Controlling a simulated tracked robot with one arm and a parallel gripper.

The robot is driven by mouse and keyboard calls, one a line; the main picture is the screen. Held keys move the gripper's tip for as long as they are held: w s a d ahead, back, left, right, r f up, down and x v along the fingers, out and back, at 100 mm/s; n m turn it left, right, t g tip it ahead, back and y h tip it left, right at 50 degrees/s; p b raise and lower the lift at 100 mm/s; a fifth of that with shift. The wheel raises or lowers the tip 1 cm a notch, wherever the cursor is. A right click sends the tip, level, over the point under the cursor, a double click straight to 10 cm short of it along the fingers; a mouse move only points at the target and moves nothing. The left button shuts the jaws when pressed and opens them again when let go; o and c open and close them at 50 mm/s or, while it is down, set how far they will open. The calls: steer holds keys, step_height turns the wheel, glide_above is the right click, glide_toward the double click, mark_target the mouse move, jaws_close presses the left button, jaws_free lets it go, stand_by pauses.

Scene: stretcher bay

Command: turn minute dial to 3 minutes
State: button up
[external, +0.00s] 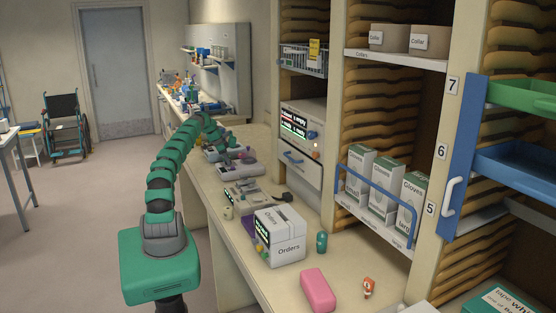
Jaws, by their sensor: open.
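My green arm arches over the long counter. My gripper (229,154) is at its far end, small and low over the counter devices. It is open, and I see nothing held in it. A grey and purple device (236,168) sits just below and beside it; I cannot tell whether they touch. A device with a small screen (246,195) lies nearer. A wall unit (303,122) with a lit display has a blue knob (312,135) at its right, apart from my gripper. I cannot tell which part is the minute dial, and no minute marks are readable.
A white Orders box (280,238), a green bottle (321,242), a pink block (317,290) and a small orange item (369,288) stand on the near counter. Shelves with glove boxes (385,195) rise on the right. The floor at left is open, with a wheelchair (65,126) behind.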

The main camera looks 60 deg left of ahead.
steer(key=shift+c, duration=0.2)
steer(key=c, duration=0.9)
